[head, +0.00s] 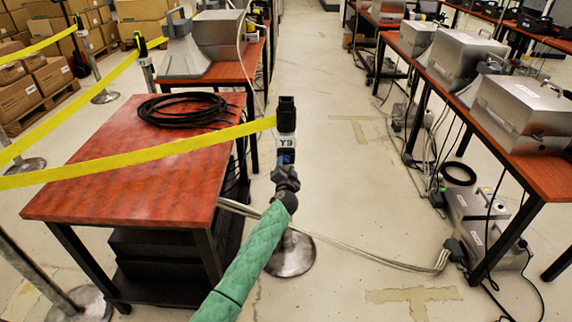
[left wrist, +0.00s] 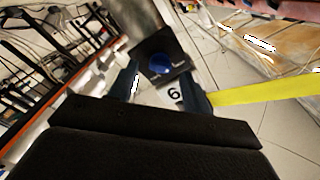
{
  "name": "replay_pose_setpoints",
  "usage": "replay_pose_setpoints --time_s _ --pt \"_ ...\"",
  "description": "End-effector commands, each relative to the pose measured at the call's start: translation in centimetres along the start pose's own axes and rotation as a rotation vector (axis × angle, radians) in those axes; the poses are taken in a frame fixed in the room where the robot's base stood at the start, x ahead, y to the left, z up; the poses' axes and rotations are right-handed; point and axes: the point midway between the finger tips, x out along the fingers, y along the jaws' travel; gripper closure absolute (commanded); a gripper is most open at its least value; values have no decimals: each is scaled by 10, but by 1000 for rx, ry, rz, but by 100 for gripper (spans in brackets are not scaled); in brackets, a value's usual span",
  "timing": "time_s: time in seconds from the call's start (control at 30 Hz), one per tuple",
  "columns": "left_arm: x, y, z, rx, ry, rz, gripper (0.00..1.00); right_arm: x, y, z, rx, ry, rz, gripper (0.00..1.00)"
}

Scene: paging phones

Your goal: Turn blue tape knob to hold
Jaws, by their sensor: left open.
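The yellow tape (head: 140,158) runs left from the black head (head: 286,112) of a barrier post with a white label marked "Y9". In the left wrist view, the blue knob (left wrist: 160,64) sits on the black post head (left wrist: 176,50), with the yellow tape (left wrist: 262,90) leading right. My left gripper (head: 285,166) is just below the label. In the left wrist view, my left gripper (left wrist: 158,88) is open, with one finger on either side of the knob and visible room between. I cannot tell whether the fingers touch anything. The knob's marking is too small to read.
A red-brown table (head: 120,160) with coiled black cable (head: 180,110) stands left of the post. Another tape barrier and stacked boxes (head: 52,75) are behind it. Tables with metal cases (head: 525,112) line the right. The aisle floor (head: 345,185) is mostly clear, with cables crossing it.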

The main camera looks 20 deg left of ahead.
Motion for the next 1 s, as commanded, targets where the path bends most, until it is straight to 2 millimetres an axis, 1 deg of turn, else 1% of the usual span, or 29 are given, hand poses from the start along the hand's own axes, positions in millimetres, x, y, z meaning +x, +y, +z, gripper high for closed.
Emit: replay_pose_setpoints --time_s 0.03,0.2,0.33,0.57,0.67,0.7,0.77,0.8,1.0 --pt "7 0 -1 1 0 0 51 -2 0 -1 0 -1 0 60" --pt "20 0 0 1 1 0 51 -5 -1 -2 0 -8 -1 60" --pt "23 0 0 0 0 0 51 -6 -2 -3 0 -9 -1 60" --pt "23 0 0 0 0 0 51 -6 -2 -2 0 -10 -2 60" --pt "23 0 0 0 0 0 69 -6 -2 -2 0 -10 -2 60" --pt "23 0 0 0 0 0 76 -6 -2 -2 0 -10 -2 60" --pt "23 0 0 0 0 0 88 -6 -2 -2 -1 -10 -2 60" --pt "23 0 0 0 0 0 96 -6 -2 -2 0 -10 -2 60" --pt "23 1 0 9 0 1 96 -6 -2 -2 0 -10 -1 60"
